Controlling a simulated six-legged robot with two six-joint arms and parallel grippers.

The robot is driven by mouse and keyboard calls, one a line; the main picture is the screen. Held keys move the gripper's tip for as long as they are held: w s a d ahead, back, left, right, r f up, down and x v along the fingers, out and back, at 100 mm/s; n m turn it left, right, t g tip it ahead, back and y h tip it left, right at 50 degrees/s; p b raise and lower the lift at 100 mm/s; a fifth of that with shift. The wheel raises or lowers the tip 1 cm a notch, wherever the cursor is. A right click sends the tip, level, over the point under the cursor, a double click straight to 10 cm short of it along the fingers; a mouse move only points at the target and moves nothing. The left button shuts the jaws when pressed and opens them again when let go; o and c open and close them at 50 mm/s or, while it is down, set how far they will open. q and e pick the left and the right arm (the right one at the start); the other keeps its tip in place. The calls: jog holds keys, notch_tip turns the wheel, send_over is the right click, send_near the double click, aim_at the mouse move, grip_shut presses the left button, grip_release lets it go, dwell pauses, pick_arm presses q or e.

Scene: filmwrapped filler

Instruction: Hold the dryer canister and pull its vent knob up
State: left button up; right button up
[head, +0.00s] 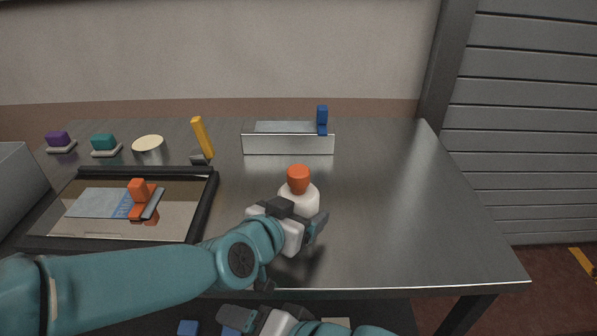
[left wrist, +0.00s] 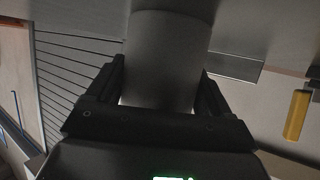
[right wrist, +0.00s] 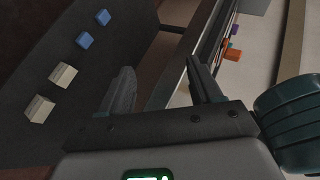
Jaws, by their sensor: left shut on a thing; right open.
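The dryer canister (head: 312,201) is white, with an orange vent knob (head: 298,180) on top, and stands upright over the steel table. My left gripper (head: 302,224) is shut around its body. In the left wrist view the canister (left wrist: 165,60) is a dark grey cylinder between both fingers (left wrist: 160,90); its knob is not visible there. My right gripper (head: 232,318) is low at the front, below the table's front edge, open and apart from the canister. In the right wrist view its two fingers (right wrist: 157,80) are spread with nothing between them.
A black-framed tray (head: 210,205) holding an orange-handled tool (head: 138,192) lies left of the canister. Behind stand a metal bin (head: 288,144), a yellow handle (head: 202,137) and small purple and teal blocks. The table's right side is clear. Blue and cream blocks (right wrist: 65,75) lie on a lower dark surface.

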notch_tip(320, 180, up, 4)
jog(key=d+n, duration=0.1)
jog(key=n, duration=0.1)
jog(key=n+t+y, duration=0.2)
jog(key=n+t, duration=0.5)
jog(key=n, duration=0.3)
send_near(307, 179)
jog(key=x, duration=1.2)
